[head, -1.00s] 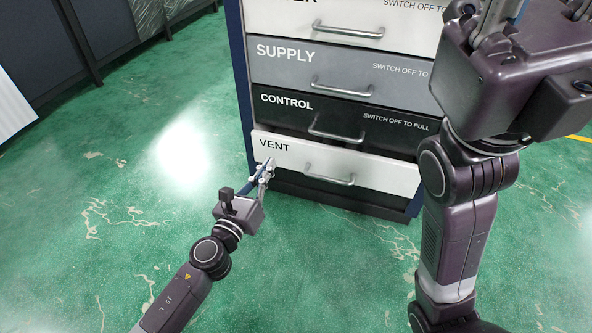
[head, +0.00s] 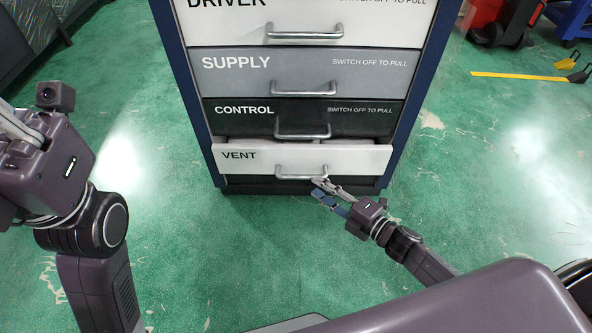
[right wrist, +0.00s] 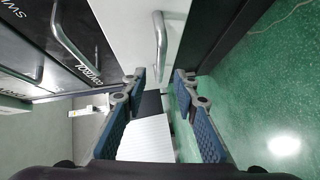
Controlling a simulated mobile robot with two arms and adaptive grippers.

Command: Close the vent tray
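The vent tray (head: 240,160) is the white bottom drawer of the cabinet. It stands out a little from the cabinet, with a narrow gap showing above its front. Its metal handle (head: 300,172) also shows in the right wrist view (right wrist: 160,45). My right gripper (head: 320,188) is at the lower edge of the tray front, just below the handle. In the right wrist view its two blue-padded fingers (right wrist: 158,80) are apart, with nothing held between them. Contact with the tray is unclear. My left gripper (head: 30,150) is raised at the left edge; its fingers are mostly cut off.
Above the vent tray are the control (head: 240,118), supply (head: 230,78) and driver (head: 225,25) drawers, which look flush. A red object (head: 490,22) stands at the back right.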

